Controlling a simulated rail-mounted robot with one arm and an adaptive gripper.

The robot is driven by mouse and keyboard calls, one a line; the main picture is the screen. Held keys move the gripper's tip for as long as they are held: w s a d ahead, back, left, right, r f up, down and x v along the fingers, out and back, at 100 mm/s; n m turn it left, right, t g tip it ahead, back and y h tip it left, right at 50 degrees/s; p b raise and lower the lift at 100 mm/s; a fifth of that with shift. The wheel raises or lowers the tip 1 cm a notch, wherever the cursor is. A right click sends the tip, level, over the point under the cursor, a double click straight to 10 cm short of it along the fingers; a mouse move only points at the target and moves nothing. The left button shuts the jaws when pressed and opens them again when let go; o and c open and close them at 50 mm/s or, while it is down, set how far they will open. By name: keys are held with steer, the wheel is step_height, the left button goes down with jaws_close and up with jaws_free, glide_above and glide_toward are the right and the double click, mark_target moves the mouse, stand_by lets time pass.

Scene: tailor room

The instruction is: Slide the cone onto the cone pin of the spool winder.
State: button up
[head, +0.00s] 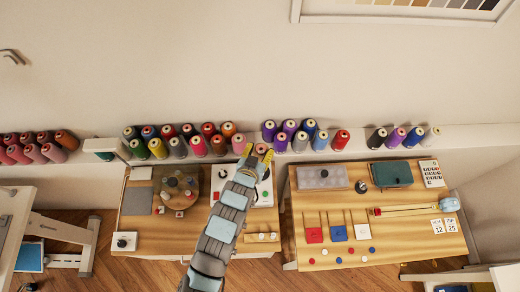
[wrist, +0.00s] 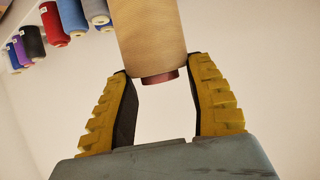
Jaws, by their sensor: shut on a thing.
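My gripper (wrist: 163,95) is shut on a tan cone (wrist: 153,38) in the wrist view, with the yellow-padded fingers on either side of it. The cone's reddish-brown end points toward the palm. In the head view my gripper (head: 257,153) is raised near the shelf front, at the back of the left table. There the held cone is too small and too close to other cones to make out clearly. A white machine with a red button (head: 265,188), apparently the spool winder, stands under my arm, which hides much of it. I cannot make out its cone pin.
Several coloured cones (head: 198,147) stand along the wall shelf, close to my gripper. A round turntable (head: 180,189) with small items is on the left table (head: 155,232). The right table (head: 380,245) holds coloured squares, rods and a teal box (head: 391,174).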

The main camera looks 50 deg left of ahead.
steer(key=shift+f+b, duration=0.95)
steer(key=shift+f, duration=1.35)
stand_by(0.4)
steer(key=shift+f+b, duration=0.95)
steer(key=shift+f, duration=1.2)
steer(key=shift+f, duration=0.5)
steer(key=o, duration=1.2)
steer(key=shift+v, duration=6)
steer(key=shift+w+r, duration=0.1)
